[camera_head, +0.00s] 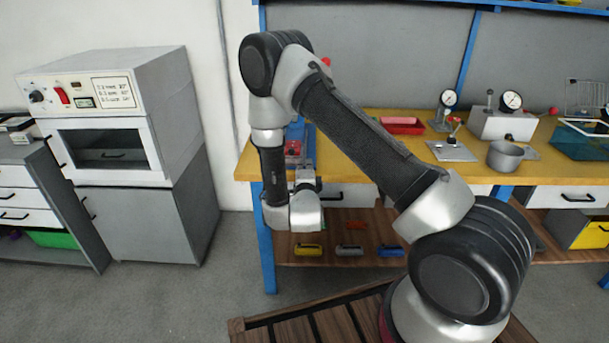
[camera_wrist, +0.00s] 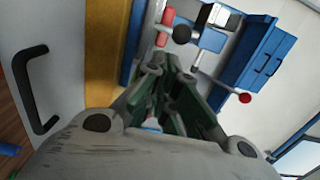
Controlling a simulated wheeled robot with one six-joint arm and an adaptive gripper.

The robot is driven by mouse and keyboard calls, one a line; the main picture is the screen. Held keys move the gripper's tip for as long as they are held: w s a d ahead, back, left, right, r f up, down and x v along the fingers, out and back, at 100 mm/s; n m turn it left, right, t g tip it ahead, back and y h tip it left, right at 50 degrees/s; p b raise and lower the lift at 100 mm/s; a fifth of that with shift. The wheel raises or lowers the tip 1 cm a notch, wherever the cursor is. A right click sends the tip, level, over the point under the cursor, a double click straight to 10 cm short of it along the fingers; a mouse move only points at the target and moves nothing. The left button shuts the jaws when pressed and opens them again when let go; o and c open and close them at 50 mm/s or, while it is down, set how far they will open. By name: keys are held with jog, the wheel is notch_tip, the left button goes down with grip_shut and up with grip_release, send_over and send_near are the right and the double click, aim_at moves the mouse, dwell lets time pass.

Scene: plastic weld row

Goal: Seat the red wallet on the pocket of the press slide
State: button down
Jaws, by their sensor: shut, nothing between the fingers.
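My gripper (camera_wrist: 168,68) is shut and empty in the wrist view, with its dark green fingers close together. It points towards a blue machine (camera_wrist: 250,60), which appears to be the press. In the head view my arm reaches over the left end of the bench and hides most of a blue machine (camera_head: 309,132) there. A small red piece (camera_head: 292,148) shows beside the arm; I cannot tell whether it is the red wallet. The slide's pocket cannot be made out.
The yellow-topped bench (camera_head: 365,168) carries a red tray (camera_head: 403,125), a metal pot (camera_head: 505,156) and gauges (camera_head: 511,101). The wrist view shows a black knob (camera_wrist: 182,34), a red handle (camera_wrist: 165,27) and a red-tipped lever (camera_wrist: 244,98) near the fingers.

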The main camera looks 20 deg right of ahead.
aim_at(304, 163)
jog(key=shift+x, duration=2.55)
jog(key=shift+x, duration=0.8)
jog(key=shift+s, duration=0.1)
